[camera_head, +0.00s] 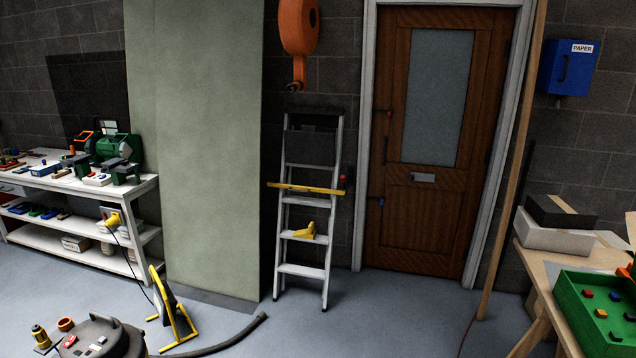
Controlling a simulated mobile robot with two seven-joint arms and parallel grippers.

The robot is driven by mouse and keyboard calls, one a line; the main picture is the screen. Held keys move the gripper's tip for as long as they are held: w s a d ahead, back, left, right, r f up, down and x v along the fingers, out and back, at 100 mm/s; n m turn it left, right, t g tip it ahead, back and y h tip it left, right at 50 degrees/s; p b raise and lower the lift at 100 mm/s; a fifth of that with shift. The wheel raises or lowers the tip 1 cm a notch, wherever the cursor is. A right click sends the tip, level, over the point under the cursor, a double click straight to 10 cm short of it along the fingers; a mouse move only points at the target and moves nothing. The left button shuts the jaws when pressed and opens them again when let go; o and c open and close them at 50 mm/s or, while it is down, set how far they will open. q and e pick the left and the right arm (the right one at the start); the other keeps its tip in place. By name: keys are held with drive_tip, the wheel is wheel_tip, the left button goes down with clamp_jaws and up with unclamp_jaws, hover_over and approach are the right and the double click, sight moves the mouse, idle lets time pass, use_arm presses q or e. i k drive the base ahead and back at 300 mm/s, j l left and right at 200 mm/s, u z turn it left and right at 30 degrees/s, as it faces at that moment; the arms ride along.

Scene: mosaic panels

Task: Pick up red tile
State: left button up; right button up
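A green tray (566,309) sits on the wooden table at the right edge of the head view. It is cut off by the frame. A small red tile (588,294) lies in it, near its far left corner. A blue tile (615,296), a yellow tile (601,313) and other small coloured pieces lie around the red one, apart from it. Another small red piece (70,341) lies on a dark round object at the bottom left; I cannot tell what it is. Neither of my grippers shows in this view.
The wooden table (540,275) also bears stacked boxes (556,238). A wooden post (505,170) stands left of it. A stepladder (303,262) leans by the door (420,225). A cluttered workbench (140,187) stands at left. A hose (245,334) lies on the floor; the floor right of it is clear.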

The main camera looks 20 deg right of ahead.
sight(587, 293)
drive_tip(key=i+l+z, duration=0.1)
drive_tip(key=i+z, duration=0.6)
drive_tip(key=i, duration=0.2)
drive_tip(key=i+j+z, duration=0.15)
drive_tip(key=i+z, duration=0.2)
drive_tip(key=i+l+z, duration=0.1)
drive_tip(key=i+z, duration=0.25)
drive_tip(key=i, duration=0.15)
drive_tip(key=i+z, duration=0.35)
drive_tip(key=i+j+z, duration=0.2)
drive_tip(key=i+z, duration=0.15)
drive_tip(key=i, duration=0.2)
